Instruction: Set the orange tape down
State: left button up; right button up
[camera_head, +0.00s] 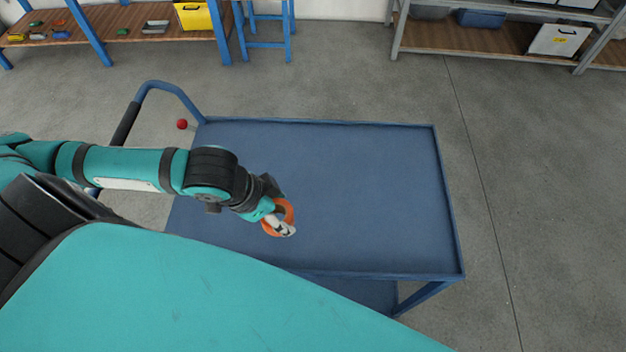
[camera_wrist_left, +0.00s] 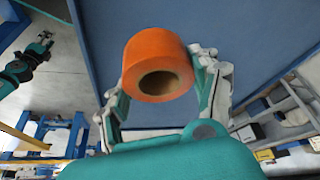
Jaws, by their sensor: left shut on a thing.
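The orange tape (camera_head: 289,211) is a roll with a brown core, held at the tip of my left arm in the head view. In the left wrist view the orange tape (camera_wrist_left: 153,60) sits between the two fingers of my left gripper (camera_wrist_left: 158,85), one on each side. My left gripper (camera_head: 279,222) is shut on it, over the blue cart top (camera_head: 370,190). I cannot tell whether the tape touches the cart top.
The blue cart top is bare apart from the tape, with a low rim around it. A blue handle (camera_head: 160,85) stands at its left end. A red ball (camera_head: 182,124) shows near the handle. Shelves with bins stand at the back.

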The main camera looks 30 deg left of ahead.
pick_arm(q)
jog(key=w+b, duration=0.2)
jog(key=b, duration=0.1)
jog(key=w+f+b, duration=0.1)
jog(key=w+b, duration=0.2)
jog(key=shift+w+d+f, duration=0.2)
jog(key=shift+w, duration=0.1)
jog(key=shift+w+r+p, duration=0.25)
jog(key=shift+w+p, duration=0.05)
jog(key=shift+w, duration=0.15)
jog(key=shift+w+r+p, duration=0.2)
jog(key=shift+w+p, duration=0.1)
jog(key=shift+w, duration=0.15)
send_over(319, 184)
jog(key=s, duration=0.1)
jog(key=shift+s+a+f, duration=0.15)
jog(key=shift+a+f, duration=0.25)
jog(key=shift+f, duration=1.85)
pick_arm(e)
notch_tip(319, 184, down, 6)
jog(key=shift+a+f, duration=0.2)
pick_arm(q)
jog(key=o, duration=1.2)
